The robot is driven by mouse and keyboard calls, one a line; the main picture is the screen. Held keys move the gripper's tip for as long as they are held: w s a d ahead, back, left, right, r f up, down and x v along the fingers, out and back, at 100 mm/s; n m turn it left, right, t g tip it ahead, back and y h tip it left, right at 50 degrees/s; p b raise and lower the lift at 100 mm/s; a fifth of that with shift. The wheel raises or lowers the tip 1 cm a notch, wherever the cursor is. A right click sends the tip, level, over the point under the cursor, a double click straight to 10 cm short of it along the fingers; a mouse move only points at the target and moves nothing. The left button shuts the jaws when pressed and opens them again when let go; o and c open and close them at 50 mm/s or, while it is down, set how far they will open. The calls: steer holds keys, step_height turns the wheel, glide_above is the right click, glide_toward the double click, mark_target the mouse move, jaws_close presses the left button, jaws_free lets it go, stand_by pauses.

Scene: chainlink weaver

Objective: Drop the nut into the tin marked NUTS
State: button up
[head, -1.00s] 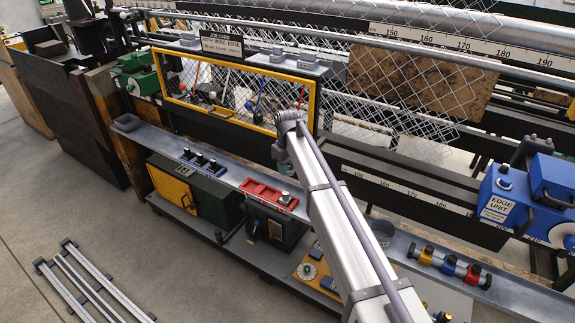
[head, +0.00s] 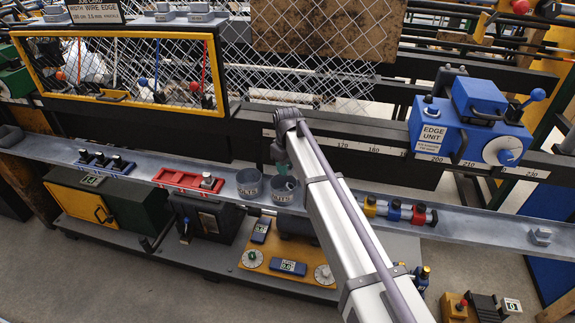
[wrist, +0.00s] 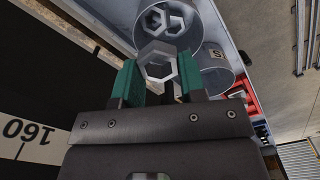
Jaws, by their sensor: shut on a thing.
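My gripper (wrist: 160,80) has green fingertips and is shut on a grey hex nut (wrist: 159,58). In the head view my gripper (head: 281,163) is over the shelf, just above the right one of two grey tins. That right tin (head: 285,196) has a partly covered label that seems to read NUTS. In the wrist view a tin (wrist: 196,34) lies just beyond the held nut, with at least one hex nut inside it. The held nut is hidden in the head view.
The second grey tin (head: 249,185) stands close on the left; its label is unclear. A red tray (head: 180,180) with a grey piece is further left. Coloured clamps (head: 395,211) and a loose grey nut-like piece (head: 541,236) are to the right. A black rail runs behind.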

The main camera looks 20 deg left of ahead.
mark_target(287, 184)
step_height(287, 184, down, 5)
steer(key=b, duration=0.4)
steer(key=o, duration=1)
steer(key=shift+o, duration=0.2)
steer(key=shift+r, duration=0.15)
step_height(287, 184, up, 11)
steer(key=p, duration=1.1)
steer(key=shift+f, duration=0.2)
